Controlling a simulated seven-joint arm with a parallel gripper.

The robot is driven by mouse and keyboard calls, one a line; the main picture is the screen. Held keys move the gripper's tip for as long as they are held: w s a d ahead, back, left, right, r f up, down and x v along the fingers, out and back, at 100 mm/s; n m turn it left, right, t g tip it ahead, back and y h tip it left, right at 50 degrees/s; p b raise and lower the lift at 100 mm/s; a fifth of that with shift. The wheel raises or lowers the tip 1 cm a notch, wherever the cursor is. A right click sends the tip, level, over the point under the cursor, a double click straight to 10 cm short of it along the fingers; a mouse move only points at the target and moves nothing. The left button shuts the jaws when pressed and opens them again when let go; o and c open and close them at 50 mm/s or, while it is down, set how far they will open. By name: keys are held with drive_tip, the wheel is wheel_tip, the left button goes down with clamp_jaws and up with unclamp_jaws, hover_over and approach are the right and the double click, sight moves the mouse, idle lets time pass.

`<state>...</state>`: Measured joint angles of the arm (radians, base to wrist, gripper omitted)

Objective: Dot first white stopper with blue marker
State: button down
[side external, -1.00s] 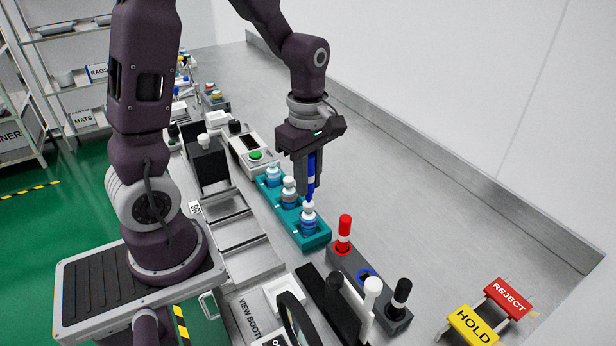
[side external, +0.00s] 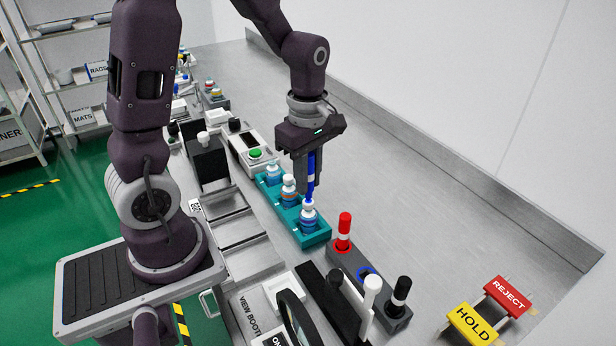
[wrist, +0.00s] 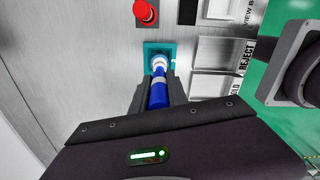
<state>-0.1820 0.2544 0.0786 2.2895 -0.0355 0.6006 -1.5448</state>
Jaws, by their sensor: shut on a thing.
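My gripper (side external: 311,170) is shut on the blue marker (side external: 311,175), which points down. The marker's lower end is right over the white stopper of the front vial (side external: 308,215); I cannot tell whether it touches. In the wrist view the blue marker (wrist: 158,93) with its white band sits between the fingers, in line with the white stopper (wrist: 159,63). The teal rack (side external: 312,241) holds this vial, a middle vial (side external: 289,190) and a far vial (side external: 271,174), all white-topped and upright. The marker hides part of the front stopper.
A grey marker stand (side external: 350,262) holds a red marker (side external: 344,231) and a black marker (side external: 399,297), with an empty blue-ringed slot between. A green-button device (side external: 254,154) stands behind the rack. HOLD (side external: 474,326) and REJECT (side external: 508,296) plates lie front right. The bench's right side is clear.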

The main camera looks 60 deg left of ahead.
drive_tip(key=shift+r, duration=3.4)
